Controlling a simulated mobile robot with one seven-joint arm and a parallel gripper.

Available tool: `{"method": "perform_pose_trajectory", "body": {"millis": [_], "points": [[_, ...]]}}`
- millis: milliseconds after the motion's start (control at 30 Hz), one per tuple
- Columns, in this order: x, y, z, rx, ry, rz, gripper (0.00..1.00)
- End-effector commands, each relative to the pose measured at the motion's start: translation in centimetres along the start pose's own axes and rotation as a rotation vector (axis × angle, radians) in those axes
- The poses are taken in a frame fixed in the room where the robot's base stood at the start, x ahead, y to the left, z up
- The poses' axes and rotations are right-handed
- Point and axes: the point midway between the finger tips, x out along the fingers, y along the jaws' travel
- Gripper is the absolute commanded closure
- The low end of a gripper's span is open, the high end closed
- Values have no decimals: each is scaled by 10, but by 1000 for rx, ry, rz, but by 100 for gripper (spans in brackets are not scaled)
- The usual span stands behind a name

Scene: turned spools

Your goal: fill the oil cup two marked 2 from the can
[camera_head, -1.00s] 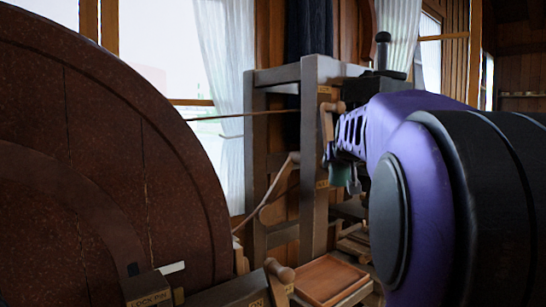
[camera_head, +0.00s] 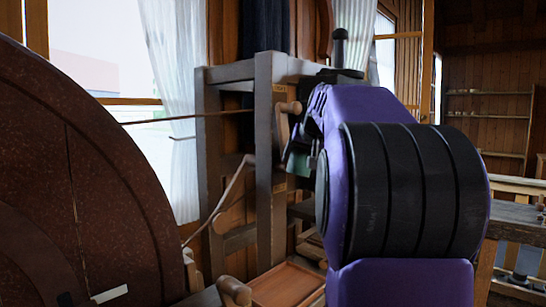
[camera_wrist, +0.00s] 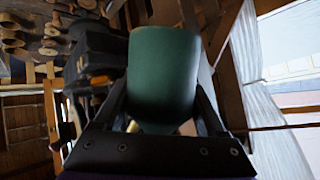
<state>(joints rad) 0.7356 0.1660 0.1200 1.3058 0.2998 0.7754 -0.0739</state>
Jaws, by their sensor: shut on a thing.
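My gripper (camera_wrist: 162,118) is shut on a dark green can (camera_wrist: 163,68), which fills the middle of the wrist view between the two fingers. In the head view a small part of the green can (camera_head: 297,165) shows beside the upright of the wooden frame, left of my purple and black arm. Whether the can touches the frame cannot be told. No oil cup can be made out with certainty, and no mark 2 is readable. My arm hides much of the area right of the frame.
A large dark red-brown wheel (camera_head: 85,190) fills the left. The grey wooden frame (camera_head: 265,150) carries small labels and a wooden handle (camera_head: 289,107). A wooden tray (camera_head: 288,284) lies low in front. A bench (camera_head: 514,217) and shelves (camera_head: 490,105) stand at the right.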

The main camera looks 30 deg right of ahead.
Motion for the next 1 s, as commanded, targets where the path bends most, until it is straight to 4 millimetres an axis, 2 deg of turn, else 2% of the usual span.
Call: {"method": "perform_pose_trajectory", "body": {"millis": [33,1000], "points": [[-4,-2,-5,10,-12,-4,91],[-3,3,-17,246,-264,-101,91]]}}
